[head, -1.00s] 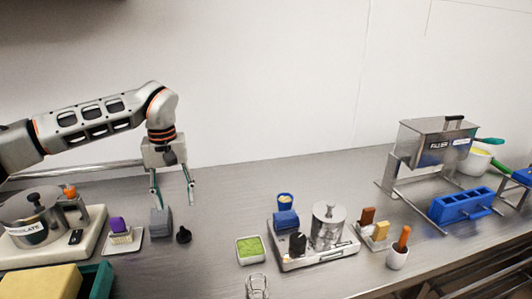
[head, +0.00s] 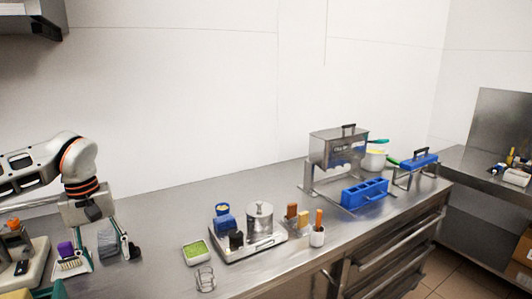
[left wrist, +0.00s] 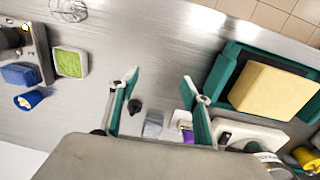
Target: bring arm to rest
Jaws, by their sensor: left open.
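My left gripper (head: 107,262) is at the left of the head view, pointing down over the steel counter. Its two fingers are apart with nothing held between them, and they also show apart in the left wrist view (left wrist: 158,82). A grey block (head: 108,242) and a small black knob-like piece (head: 134,251) show at the fingers in the head view. In the left wrist view the black piece (left wrist: 135,106) and the grey block (left wrist: 153,125) lie between the fingers, seemingly below them. My right gripper is out of view.
A purple-topped brush (head: 67,252) sits left of the gripper. A green-filled tray (head: 196,254) and a platform with a metal pot (head: 260,222) stand to the right. Farther right are the filler (head: 335,149) and a blue mould (head: 364,193). A teal tray holds a yellow block (left wrist: 274,90).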

